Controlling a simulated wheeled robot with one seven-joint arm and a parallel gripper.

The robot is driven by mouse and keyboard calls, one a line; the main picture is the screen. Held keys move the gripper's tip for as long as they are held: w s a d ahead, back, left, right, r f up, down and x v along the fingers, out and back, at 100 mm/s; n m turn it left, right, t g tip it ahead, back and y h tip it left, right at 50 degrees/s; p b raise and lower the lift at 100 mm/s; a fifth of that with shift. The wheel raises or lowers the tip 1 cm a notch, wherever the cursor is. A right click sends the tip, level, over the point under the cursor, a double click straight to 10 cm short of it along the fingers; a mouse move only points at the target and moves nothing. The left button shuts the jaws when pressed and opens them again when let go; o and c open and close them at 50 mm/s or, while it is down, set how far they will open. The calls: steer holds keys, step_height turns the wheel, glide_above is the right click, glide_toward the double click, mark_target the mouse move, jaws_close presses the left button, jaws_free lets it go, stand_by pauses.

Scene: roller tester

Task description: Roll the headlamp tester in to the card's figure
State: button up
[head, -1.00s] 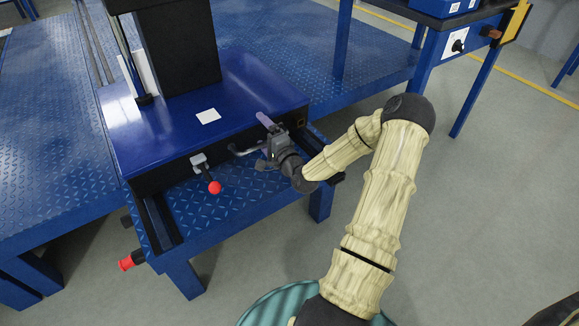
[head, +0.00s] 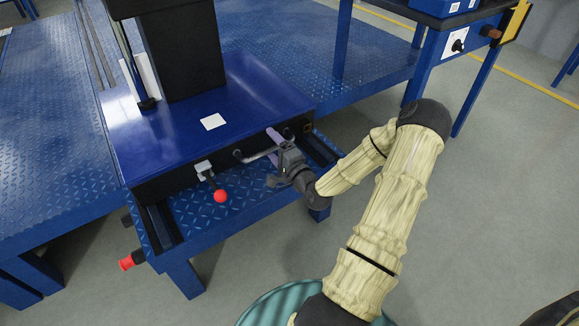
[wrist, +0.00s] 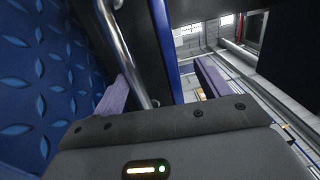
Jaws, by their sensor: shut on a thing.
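The headlamp tester has a glossy blue base (head: 165,120) with a black front and a dark column (head: 182,55) on top. It sits on rails over a blue treadplate stand. A grey bar handle (head: 262,154) sticks out from the right of its front. My gripper (head: 277,142) is shut on this handle; in the wrist view the metal bar (wrist: 128,60) runs between the two purple fingers. A small white card (head: 213,122) lies on the base top; no figure is readable. A lever with a red ball (head: 220,196) hangs from the front, left of my gripper.
A red knob (head: 130,262) sticks out of the stand's left front. The rail (head: 160,228) shows bare in front of the base. A blue bench (head: 450,40) stands at the upper right. The grey floor (head: 470,220) to the right is clear.

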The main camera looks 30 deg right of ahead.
steer(key=shift+s+r, duration=0.15)
steer(key=shift+s, duration=1.05)
steer(key=shift+c, duration=0.8)
steer(key=shift+s, duration=0.55)
steer(key=c, duration=0.4)
steer(key=shift+o, duration=0.2)
steer(key=s, duration=0.1)
steer(key=s+f, duration=0.1)
steer(key=s, duration=0.2)
steer(key=shift+s+d+f, duration=0.15)
steer(key=shift+s+f, duration=0.1)
steer(key=shift+s, duration=0.15)
